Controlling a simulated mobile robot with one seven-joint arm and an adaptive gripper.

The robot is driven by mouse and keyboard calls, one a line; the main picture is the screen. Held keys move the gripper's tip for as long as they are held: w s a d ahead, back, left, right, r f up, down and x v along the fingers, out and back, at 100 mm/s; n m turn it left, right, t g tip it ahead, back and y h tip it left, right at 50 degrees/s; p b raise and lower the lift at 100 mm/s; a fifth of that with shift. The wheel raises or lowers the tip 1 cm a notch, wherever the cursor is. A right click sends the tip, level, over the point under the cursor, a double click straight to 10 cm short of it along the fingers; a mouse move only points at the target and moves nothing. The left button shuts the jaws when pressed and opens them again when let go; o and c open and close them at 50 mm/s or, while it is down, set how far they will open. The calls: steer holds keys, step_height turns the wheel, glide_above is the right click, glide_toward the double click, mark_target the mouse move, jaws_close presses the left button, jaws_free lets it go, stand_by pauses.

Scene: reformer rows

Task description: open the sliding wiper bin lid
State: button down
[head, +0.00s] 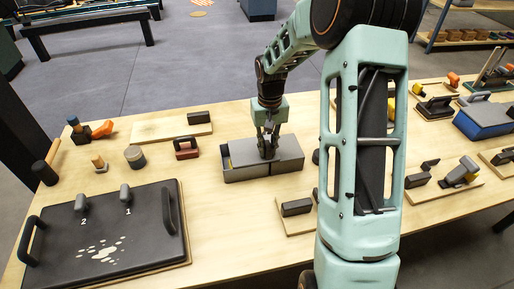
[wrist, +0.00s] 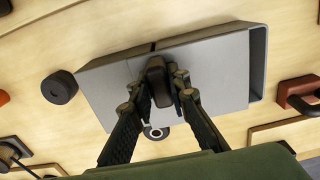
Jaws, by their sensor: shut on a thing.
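The wiper bin (head: 250,173) is a low grey box near the middle of the table. Its flat grey lid (head: 290,149) covers most of the top. The gap is at the right end of the lid (wrist: 215,75) in the wrist view. My gripper (head: 268,152) points down over the lid. In the wrist view its fingers (wrist: 162,90) are shut on the lid's dark upright handle (wrist: 156,70). The fingertips partly hide the handle.
A red-brown block (head: 186,149) stands just left of the bin. A black board with handles (head: 110,240) lies at the front left. A small dark block on a wooden board (head: 296,208) is in front of the bin. My arm hides table space to the right.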

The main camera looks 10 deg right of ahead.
steer(key=d, duration=0.8)
steer(key=shift+d+p, duration=0.15)
steer(key=shift+p, duration=0.15)
steer(key=c, duration=1.8)
jaws_free()
steer(key=shift+c, duration=0.2)
step_height(320, 180, up, 12)
